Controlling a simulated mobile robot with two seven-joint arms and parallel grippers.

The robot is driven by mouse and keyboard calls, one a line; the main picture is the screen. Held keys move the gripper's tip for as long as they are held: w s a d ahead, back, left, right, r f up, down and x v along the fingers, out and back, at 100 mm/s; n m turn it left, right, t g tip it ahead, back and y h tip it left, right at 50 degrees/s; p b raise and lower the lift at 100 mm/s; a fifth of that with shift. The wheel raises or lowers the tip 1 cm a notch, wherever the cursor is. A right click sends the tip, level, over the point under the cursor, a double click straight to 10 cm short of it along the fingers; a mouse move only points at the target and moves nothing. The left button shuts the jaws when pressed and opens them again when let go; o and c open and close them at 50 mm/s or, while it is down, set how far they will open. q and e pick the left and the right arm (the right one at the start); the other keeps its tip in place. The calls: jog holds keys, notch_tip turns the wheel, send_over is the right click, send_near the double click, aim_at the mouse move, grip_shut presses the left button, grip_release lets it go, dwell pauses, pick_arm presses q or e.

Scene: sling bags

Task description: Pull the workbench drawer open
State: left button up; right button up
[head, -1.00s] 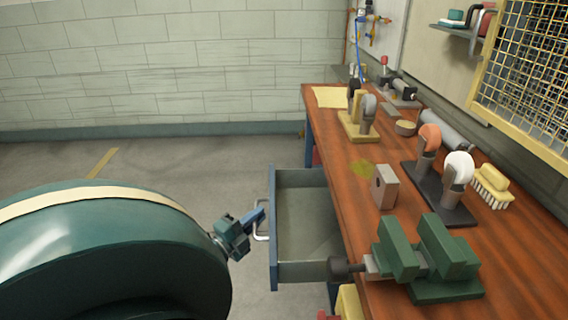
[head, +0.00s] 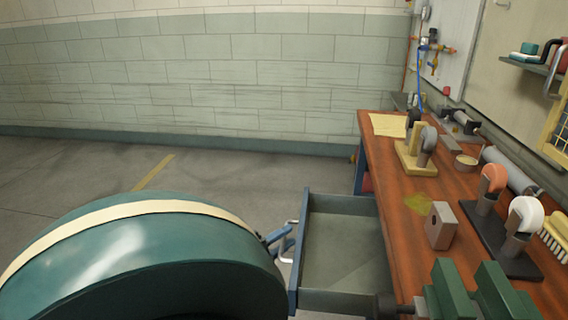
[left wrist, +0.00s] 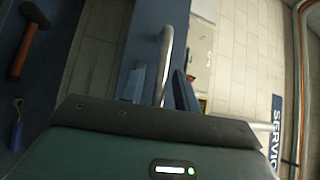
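The workbench drawer (head: 345,250) stands open, pulled out to the left from under the wooden bench top, and looks empty inside. Its blue front carries a pale metal handle (head: 289,240), which also shows as a bar in the left wrist view (left wrist: 166,50). My left gripper (head: 279,236) is at the handle, mostly hidden behind my own arm in the head view. In the left wrist view its two blue fingers (left wrist: 160,92) lie on either side of the handle bar, close against it. My right gripper is not in view.
The bench top (head: 400,220) holds a green vise (head: 450,290), a metal block (head: 440,226) and several mounted tools. In the left wrist view a hammer (left wrist: 28,45) lies on a dark blue surface. The floor (head: 230,170) left of the drawer is clear.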

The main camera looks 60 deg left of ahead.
pick_arm(q)
jog(key=s+d+f, duration=0.1)
jog(key=s, duration=1.2)
jog(key=shift+d+f+b, duration=0.3)
jog(key=shift+f, duration=0.1)
